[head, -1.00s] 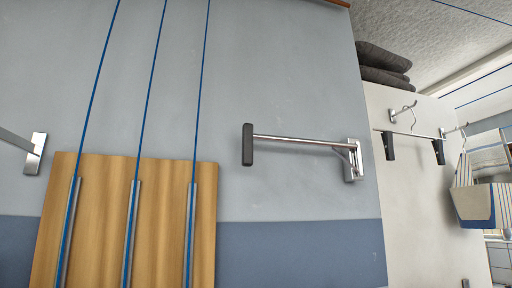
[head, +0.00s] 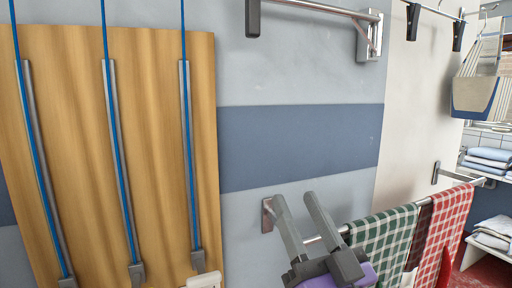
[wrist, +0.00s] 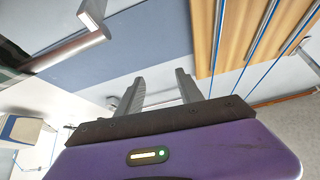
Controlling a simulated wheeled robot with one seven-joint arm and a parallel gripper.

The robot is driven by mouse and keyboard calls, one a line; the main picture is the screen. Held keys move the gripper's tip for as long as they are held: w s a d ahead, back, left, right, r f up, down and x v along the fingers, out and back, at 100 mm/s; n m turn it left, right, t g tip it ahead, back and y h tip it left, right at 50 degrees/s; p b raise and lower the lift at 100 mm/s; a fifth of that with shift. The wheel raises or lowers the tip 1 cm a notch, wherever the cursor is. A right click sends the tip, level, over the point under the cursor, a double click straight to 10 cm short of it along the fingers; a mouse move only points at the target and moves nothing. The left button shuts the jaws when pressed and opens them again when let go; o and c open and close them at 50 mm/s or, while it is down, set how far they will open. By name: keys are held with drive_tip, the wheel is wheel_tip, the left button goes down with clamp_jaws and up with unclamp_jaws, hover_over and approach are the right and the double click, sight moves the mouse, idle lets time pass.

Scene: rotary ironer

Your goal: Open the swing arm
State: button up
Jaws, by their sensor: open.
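The swing arm (head: 318,9) is a chrome bar on the grey wall at the top of the head view. It has a dark grip (head: 252,18) at its left end and a metal wall bracket (head: 371,36) at its right end. The top of the picture cuts it off. My gripper (head: 295,197) is well below it, with two grey fingers pointing up, apart and empty. The gripper also shows in the wrist view (wrist: 159,76), its fingers spread. A small pale piece beside the left finger there may be part of the swing arm; I cannot tell.
A towel rail (head: 267,215) with green and red checked towels (head: 385,240) is beside my gripper. A wooden board (head: 150,100) with blue cords stands at the left. A hanger rail with clips (head: 412,20) is at the upper right. The wall between is clear.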

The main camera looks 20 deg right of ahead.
drive_tip(key=w+a+r+n+y+p, duration=0.1)
drive_tip(key=w+r, duration=0.1)
drive_tip(key=r, duration=0.7)
drive_tip(key=w+a+r+n+y+p, duration=0.1)
drive_tip(key=w+r, duration=0.2)
drive_tip(key=r, duration=0.5)
drive_tip(key=g+p, duration=0.1)
drive_tip(key=g, duration=0.1)
approach(255, 12)
drive_tip(key=x, duration=0.2)
drive_tip(key=shift+h, duration=0.4)
drive_tip(key=p+x, duration=0.3)
drive_tip(key=x, duration=0.4)
drive_tip(key=shift+w+a+r, duration=0.15)
drive_tip(key=shift+w+r, duration=0.05)
drive_tip(key=shift+w, duration=0.1)
clamp_jaws()
